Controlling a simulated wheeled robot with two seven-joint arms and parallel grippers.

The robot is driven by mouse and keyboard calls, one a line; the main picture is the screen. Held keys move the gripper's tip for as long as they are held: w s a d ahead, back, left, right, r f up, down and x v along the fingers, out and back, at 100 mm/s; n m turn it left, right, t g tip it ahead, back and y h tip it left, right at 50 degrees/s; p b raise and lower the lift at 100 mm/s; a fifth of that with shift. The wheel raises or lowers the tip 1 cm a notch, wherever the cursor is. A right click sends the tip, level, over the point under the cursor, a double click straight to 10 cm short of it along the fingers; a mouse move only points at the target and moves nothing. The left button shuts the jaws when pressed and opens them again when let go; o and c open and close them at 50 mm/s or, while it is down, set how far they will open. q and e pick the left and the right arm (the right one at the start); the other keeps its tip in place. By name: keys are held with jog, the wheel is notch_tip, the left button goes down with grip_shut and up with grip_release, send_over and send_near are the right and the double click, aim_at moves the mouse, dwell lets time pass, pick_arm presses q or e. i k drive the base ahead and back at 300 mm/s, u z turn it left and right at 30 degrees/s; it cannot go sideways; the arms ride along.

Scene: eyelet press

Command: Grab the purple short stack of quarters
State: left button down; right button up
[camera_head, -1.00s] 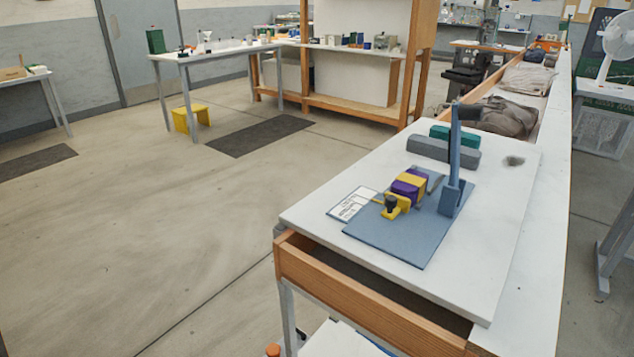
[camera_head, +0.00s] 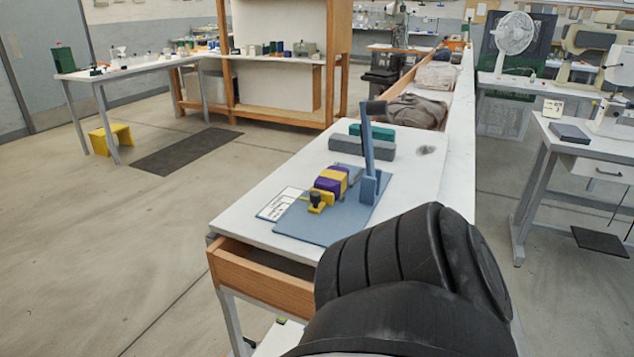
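A purple block-like piece with a yellow band (camera_head: 328,185) sits on the blue press base (camera_head: 312,229) on the white bench. I take it to be the purple short stack; separate quarters cannot be made out at this size. A yellow bracket with a dark knob (camera_head: 317,201) is close in front of it, and a grey part shows just behind it. The upright blue lever (camera_head: 368,150) stands to its right. Neither of my grippers is in view. A large black part of my own arm fills the lower middle.
A white label card (camera_head: 278,204) lies left of the base. Grey (camera_head: 360,149) and green (camera_head: 372,132) bars lie behind the press. Open floor lies to the left.

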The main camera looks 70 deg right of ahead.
aim_at(334, 178)
jog(key=k, duration=0.55)
jog(key=z, duration=0.9)
